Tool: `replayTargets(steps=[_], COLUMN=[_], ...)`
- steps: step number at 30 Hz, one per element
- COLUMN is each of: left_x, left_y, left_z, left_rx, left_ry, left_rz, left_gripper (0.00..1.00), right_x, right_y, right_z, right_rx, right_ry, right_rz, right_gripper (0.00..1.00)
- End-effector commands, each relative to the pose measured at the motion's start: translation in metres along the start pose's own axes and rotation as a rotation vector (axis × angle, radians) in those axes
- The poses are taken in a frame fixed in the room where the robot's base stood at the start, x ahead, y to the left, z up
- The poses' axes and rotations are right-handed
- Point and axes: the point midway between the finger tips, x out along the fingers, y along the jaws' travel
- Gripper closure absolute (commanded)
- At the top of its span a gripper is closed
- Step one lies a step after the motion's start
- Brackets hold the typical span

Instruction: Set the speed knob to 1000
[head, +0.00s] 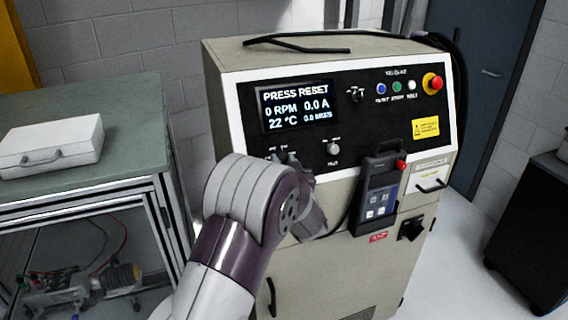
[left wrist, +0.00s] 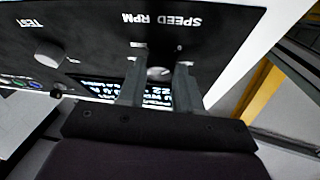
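My left gripper (left wrist: 160,60) is open, with one finger on each side of the knob; contact is not clear. In the head view my left gripper (head: 284,158) is at the panel's lower left and hides most of the knob. The knob's setting cannot be read. The display (head: 298,105) reads "PRESS RESET", 0 RPM, 0.0 A and 22 °C. My right gripper is out of view.
Another knob (head: 334,148) sits right of the gripper. A handheld pendant (head: 380,188) hangs on the cabinet front. Coloured buttons (head: 397,88) and a red emergency stop (head: 432,82) are at upper right. A bench with a white case (head: 50,145) stands left.

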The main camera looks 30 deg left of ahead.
Motion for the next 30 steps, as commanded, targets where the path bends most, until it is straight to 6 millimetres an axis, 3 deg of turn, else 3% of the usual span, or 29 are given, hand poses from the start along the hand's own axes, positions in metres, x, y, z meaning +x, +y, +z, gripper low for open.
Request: replayTargets(steps=[11, 30], left_x=[0.000, 0.001], left_y=[-0.002, -0.007], left_z=[-0.003, -0.007], left_rx=[0.081, 0.593], left_ry=[-0.004, -0.034], left_rz=[0.041, 0.292], left_gripper=[0.96, 0.96], right_x=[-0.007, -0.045], right_y=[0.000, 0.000], right_z=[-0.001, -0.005], right_rx=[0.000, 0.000], right_ry=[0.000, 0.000], right_rz=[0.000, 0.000], right_gripper=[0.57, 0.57])
